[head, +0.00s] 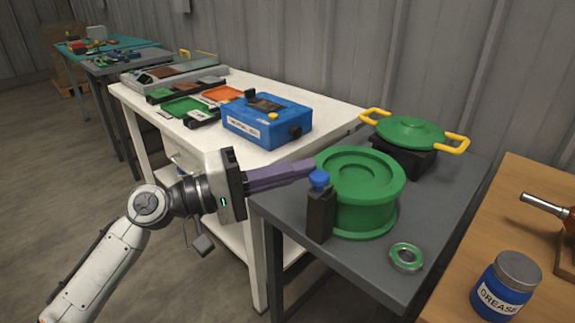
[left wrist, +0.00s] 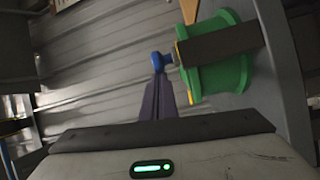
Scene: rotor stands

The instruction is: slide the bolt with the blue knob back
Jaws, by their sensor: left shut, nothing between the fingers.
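The blue knob (head: 319,179) sits on top of a dark upright block (head: 321,213), beside the green rotor drum (head: 361,185) on the grey table. My left gripper (head: 312,168) reaches in from the left; its purple fingers are shut and empty, with the tips right by the knob. In the left wrist view the blue knob (left wrist: 158,62) shows just beyond the fingertips (left wrist: 158,84), with the green drum (left wrist: 218,62) to its right. I cannot tell whether the tips touch the knob. The bolt itself is mostly hidden. My right gripper is not in view.
A green lid with yellow handles (head: 411,132) rests on a dark stand behind the drum. A green-rimmed ring (head: 406,257) lies on the grey table (head: 365,265). A grease jar (head: 506,286) stands on the wooden table at right. A blue box (head: 267,121) is on the white table.

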